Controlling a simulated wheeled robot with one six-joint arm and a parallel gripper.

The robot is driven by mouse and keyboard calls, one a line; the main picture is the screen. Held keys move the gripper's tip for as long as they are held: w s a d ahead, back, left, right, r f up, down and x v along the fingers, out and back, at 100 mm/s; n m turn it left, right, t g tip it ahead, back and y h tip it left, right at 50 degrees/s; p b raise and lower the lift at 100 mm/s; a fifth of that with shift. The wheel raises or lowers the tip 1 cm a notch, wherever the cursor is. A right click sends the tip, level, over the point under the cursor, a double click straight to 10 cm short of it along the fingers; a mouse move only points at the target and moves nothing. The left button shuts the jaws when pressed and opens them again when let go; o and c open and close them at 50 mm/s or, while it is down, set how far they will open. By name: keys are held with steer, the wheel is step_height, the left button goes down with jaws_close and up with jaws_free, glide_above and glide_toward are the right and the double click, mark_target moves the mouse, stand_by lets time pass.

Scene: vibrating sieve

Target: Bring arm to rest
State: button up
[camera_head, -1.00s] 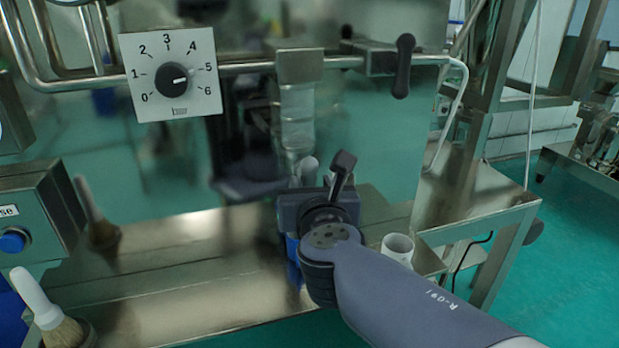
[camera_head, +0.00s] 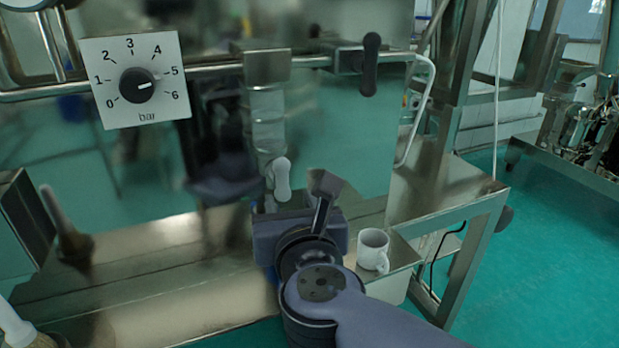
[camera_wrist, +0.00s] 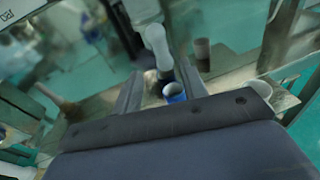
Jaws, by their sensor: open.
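My gripper (camera_wrist: 160,82) is open, with its two grey fingers apart in the wrist view. I see nothing held. I cannot tell whether the fingers touch the container.
A white mug (camera_head: 373,248) stands close right of my gripper on the metal shelf (camera_head: 190,265). A pressure dial (camera_head: 137,84) and a rail with a black lever (camera_head: 370,65) are above. Open green floor lies at right.

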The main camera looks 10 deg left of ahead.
mark_target(283, 181)
steer(key=x, duration=1)
steer(key=shift+w+a+b, duration=0.15)
steer(key=shift+w+b, duration=0.1)
steer(key=shift+b, duration=0.15)
steer(key=shift+s, duration=0.1)
